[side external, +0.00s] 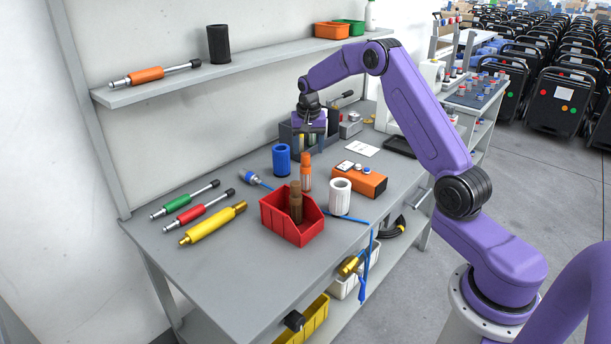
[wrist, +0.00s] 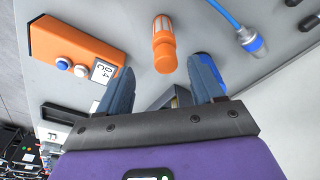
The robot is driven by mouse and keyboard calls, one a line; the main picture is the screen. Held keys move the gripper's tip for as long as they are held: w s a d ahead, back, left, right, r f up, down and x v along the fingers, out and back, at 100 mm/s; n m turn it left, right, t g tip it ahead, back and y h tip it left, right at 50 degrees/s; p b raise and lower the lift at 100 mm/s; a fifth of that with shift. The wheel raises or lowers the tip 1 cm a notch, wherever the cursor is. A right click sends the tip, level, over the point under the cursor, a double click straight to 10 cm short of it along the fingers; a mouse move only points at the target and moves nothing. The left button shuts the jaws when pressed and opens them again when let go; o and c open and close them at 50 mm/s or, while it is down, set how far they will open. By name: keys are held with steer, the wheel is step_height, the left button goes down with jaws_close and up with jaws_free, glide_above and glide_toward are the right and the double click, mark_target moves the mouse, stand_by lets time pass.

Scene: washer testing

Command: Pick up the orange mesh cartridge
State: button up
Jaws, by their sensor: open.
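The orange mesh cartridge (side external: 306,172) stands upright on the grey bench, between the blue cylinder (side external: 281,160) and the orange button box (side external: 361,181). In the wrist view the cartridge (wrist: 164,45) shows beyond and between my fingertips, apart from both fingers. My gripper (side external: 308,133) is open and empty, above the dark grey bin behind the cartridge. In the wrist view my gripper (wrist: 164,68) shows its two fingers spread wide; the right finger partly covers the blue cylinder (wrist: 211,66).
A red bin (side external: 290,232) with brown cylinders stands in front of the cartridge. A white ribbed cylinder (side external: 340,197) is at its right. The dark grey bin (side external: 300,150) is behind it. A blue cable (side external: 252,178) and several coloured tools lie to the left.

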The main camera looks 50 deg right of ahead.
mark_target(305, 154)
steer(key=shift+w+d+f, duration=0.1)
steer(key=shift+w+f, duration=0.1)
steer(key=shift+f, duration=0.8)
steer(key=shift+w+f, duration=0.25)
steer(key=shift+f, duration=0.8)
steer(key=shift+w+d+f, duration=0.1)
steer(key=shift+w+f, duration=0.1)
steer(key=shift+f, duration=0.8)
jaws_close()
steer(key=shift+r, duration=0.1)
